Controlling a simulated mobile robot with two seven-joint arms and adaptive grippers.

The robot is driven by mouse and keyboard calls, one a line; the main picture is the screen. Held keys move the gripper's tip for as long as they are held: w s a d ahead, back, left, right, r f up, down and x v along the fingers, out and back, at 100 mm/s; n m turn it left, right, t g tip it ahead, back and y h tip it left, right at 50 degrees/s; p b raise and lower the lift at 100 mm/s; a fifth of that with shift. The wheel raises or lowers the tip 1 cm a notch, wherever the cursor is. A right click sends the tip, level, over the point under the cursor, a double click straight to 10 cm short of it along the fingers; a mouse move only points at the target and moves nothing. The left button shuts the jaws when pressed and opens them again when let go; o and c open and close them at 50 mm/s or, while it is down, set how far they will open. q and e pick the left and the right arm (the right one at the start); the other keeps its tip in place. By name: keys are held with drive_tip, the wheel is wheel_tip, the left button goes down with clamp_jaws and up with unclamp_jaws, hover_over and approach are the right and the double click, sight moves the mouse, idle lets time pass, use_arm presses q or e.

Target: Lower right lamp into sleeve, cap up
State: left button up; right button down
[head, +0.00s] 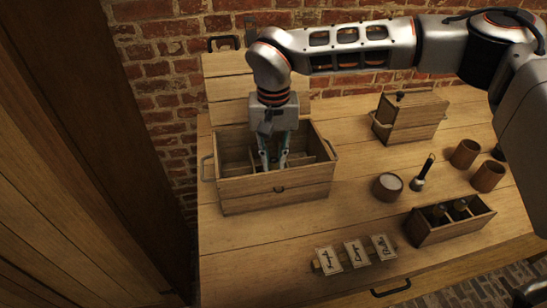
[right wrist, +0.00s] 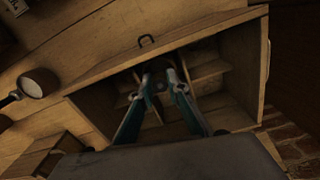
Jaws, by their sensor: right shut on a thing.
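My right gripper (head: 273,166) points straight down inside the open wooden box (head: 275,192) at the left of the table. Its fingers reach in among the thin dividers. In the right wrist view the fingertips (right wrist: 158,78) close together on a small greyish thing, which I take to be the lamp. The lamp is mostly hidden by the fingers, so its cap and tilt cannot be made out. The divided compartments (right wrist: 208,70) show around the fingertips. Whether the lamp touches a sleeve cannot be told. My left gripper is not in view.
The box's raised lid (head: 228,88) stands behind it by the brick wall. Labelled cards (head: 356,254) lie in front.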

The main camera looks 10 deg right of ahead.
drive_tip(key=shift+f, duration=0.6)
idle(0.4)
drive_tip(key=c, duration=2)
unclamp_jaws()
drive_tip(key=shift+c, duration=0.2)
drive_tip(key=shift+o, duration=0.8)
drive_tip(key=shift+s, duration=0.1)
